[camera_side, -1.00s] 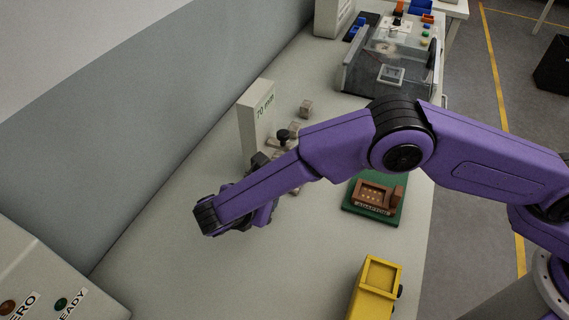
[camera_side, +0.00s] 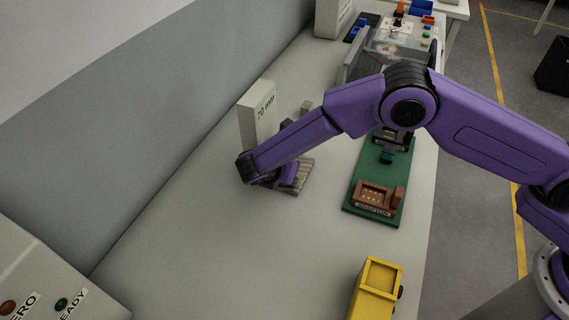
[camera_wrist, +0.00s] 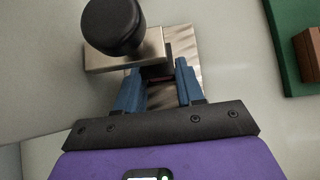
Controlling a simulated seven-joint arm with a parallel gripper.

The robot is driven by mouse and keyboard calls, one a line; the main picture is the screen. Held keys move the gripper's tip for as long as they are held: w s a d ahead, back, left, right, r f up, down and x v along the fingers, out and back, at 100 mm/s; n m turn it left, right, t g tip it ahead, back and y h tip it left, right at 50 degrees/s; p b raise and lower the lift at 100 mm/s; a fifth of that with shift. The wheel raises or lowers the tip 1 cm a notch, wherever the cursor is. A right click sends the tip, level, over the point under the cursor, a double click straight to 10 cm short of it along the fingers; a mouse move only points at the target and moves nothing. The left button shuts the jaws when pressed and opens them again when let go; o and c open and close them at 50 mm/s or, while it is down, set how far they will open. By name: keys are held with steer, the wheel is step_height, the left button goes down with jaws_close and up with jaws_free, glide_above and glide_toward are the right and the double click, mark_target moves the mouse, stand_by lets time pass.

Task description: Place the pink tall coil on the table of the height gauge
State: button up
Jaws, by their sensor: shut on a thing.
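The height gauge stands near the wall, with a pale column (camera_side: 258,115) marked 70 mm. Its ribbed metal table (camera_side: 299,181) lies at the column's foot, and the same table shows in the wrist view (camera_wrist: 187,45). In the wrist view, a metal block (camera_wrist: 105,58) with a black knob (camera_wrist: 113,25) lies above the table and partly covers my fingertips. My gripper (camera_wrist: 158,75) is over the table, its blue fingers shut on a narrow, dark reddish piece, apparently the pink tall coil (camera_wrist: 157,72). Most of it is hidden, and I cannot tell whether it touches the table.
A green board (camera_side: 361,205) with a brown adaptor fixture (camera_side: 374,194) lies to the right. A yellow box (camera_side: 377,292) stands at the front. A small block (camera_side: 307,107) sits behind the gauge. A clear-sided case (camera_side: 357,66) is farther back.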

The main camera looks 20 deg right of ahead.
steer(key=shift+f, duration=0.15)
steer(key=o, duration=1.1)
steer(key=shift+o, duration=0.2)
steer(key=shift+w, duration=0.1)
steer(key=shift+r, duration=0.25)
steer(key=v, duration=1.2)
